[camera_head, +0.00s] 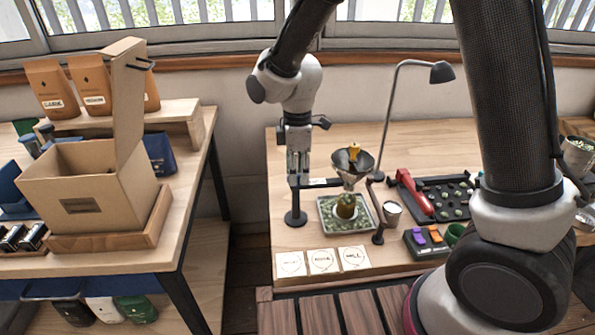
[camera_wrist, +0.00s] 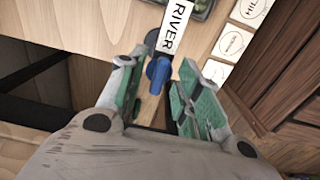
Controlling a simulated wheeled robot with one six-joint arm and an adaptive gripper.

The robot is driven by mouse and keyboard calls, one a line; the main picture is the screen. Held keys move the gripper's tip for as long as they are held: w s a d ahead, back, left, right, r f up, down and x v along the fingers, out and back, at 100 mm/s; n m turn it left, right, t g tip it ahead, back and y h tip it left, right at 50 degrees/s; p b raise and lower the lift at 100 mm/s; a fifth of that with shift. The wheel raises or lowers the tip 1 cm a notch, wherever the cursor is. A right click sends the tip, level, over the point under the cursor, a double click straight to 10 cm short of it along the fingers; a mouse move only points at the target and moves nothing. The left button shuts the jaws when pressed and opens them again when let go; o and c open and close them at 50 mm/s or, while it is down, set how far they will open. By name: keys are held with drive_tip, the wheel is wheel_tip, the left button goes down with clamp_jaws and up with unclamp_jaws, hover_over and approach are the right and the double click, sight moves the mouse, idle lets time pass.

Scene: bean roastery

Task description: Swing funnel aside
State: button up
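A yellow-orange piece (camera_head: 354,152) shows in the funnel's mouth. The bracket's left end is at a dark post with a round base (camera_head: 295,218). My gripper (camera_head: 298,180) points down at that end, left of the funnel. In the wrist view, my gripper (camera_wrist: 162,82) is open, with its green-padded fingers apart on either side of a blue knob (camera_wrist: 158,70). A white label reading "RIVER" (camera_wrist: 174,30) lies beyond the knob. The wrist view does not show the funnel.
Three cards (camera_head: 322,261) lie along the table's front edge. A gooseneck lamp (camera_head: 441,72) stands behind the funnel. A black tray (camera_head: 447,194) with a red tool (camera_head: 416,194) is to the right. A cardboard box (camera_head: 81,190) stands on the left table, across a gap.

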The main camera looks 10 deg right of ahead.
drive_tip(key=shift+f, duration=0.15)
clamp_jaws()
drive_tip(key=shift+n, duration=0.4)
drive_tip(key=n, duration=0.3)
drive_tip(key=shift+w+n, duration=0.1)
drive_tip(key=shift+n, duration=0.2)
drive_tip(key=n, duration=0.4)
drive_tip(key=shift+n, duration=0.3)
drive_tip(key=n, duration=0.4)
drive_tip(key=shift+w+a+n, duration=0.1)
drive_tip(key=shift+a+n, duration=0.05)
drive_tip(key=shift+n, duration=0.15)
drive_tip(key=shift+a+n, duration=0.1)
drive_tip(key=shift+n, duration=2.1)
